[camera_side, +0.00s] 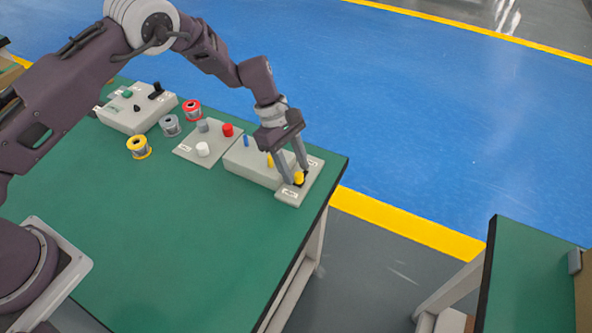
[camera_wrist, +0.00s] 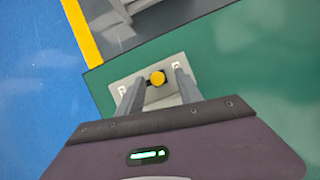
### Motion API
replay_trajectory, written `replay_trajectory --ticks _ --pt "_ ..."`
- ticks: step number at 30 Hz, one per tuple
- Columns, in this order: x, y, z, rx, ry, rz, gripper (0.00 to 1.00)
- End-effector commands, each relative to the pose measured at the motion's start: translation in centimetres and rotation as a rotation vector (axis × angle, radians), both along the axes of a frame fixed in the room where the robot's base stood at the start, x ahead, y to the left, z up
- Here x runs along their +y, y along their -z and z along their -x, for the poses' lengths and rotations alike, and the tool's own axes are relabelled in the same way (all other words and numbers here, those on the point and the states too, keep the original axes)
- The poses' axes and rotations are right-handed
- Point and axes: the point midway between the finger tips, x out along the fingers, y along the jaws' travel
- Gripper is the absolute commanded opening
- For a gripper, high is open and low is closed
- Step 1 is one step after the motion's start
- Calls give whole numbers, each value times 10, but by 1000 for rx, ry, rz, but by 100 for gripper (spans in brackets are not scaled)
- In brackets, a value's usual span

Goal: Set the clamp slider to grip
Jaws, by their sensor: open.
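The clamp slider has a yellow knob (camera_side: 298,178) on a small light grey panel (camera_side: 312,172) near the table's right corner. In the wrist view, the yellow knob (camera_wrist: 157,78) sits in a short dark slot on the panel (camera_wrist: 128,76), with a small label at each end. The label text is too small to read. My gripper (camera_side: 295,174) is open and points down over the panel. In the wrist view, its two fingers (camera_wrist: 160,82) stand on either side of the knob, with gaps showing. I cannot tell whether either finger touches it.
A grey box (camera_side: 250,165) stands beside the panel, with blue and yellow pieces near it. Further left are a plate (camera_side: 188,151) with white, grey and red knobs, several wire spools (camera_side: 139,147) and a control box (camera_side: 137,110). The green table's (camera_side: 170,230) front is clear.

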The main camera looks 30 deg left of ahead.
Motion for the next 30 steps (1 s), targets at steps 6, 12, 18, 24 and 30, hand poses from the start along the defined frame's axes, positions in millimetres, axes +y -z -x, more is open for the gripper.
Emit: replay_trajectory --ticks 6,12,18,24,30 --pt "16 -41 -3 -1 1 1 42" --pt "21 -51 -3 2 1 0 42" --pt "21 -51 -3 2 1 0 42" --pt "23 -68 -3 -22 24 1 42" --pt "54 -205 37 -244 289 -20 42"
